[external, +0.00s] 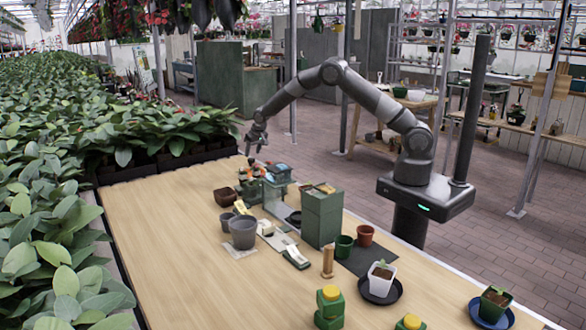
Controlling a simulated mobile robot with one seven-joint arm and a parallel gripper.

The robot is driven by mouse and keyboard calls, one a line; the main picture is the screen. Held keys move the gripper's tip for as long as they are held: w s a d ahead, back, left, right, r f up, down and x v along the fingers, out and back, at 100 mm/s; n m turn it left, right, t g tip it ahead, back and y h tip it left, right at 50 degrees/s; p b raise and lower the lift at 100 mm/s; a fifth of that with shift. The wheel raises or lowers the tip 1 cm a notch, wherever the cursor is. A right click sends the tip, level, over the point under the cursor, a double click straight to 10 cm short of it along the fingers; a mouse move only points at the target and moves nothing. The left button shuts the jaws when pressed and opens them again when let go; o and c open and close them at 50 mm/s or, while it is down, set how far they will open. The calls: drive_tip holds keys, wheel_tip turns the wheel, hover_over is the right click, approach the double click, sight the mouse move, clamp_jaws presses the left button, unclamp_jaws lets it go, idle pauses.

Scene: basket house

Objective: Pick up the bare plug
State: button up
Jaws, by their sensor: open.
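My gripper (257,147) is at the far end of the wooden table, pointing down above a cluster of small dark and reddish pieces (256,170). Its jaws are small in this view; they are open, and I see nothing held between them. I cannot pick out the bare plug for certain: the pieces below my gripper are too small and crowded to tell apart. Whether the fingers touch any of them is not clear.
A brown pot (224,197), a grey pot (243,232) and a tall green box (321,216) stand near the cluster. Potted seedlings on dark saucers (380,291) and yellow-capped green bottles (330,309) are nearer. The table's left side (160,240) is clear; dense plants border it.

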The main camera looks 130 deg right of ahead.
sight(251, 158)
drive_tip(key=x, duration=0.5)
drive_tip(key=shift+d+f, duration=0.1)
drive_tip(key=shift+f, duration=0.2)
drive_tip(key=shift+c, duration=0.5)
drive_tip(key=c, duration=0.9)
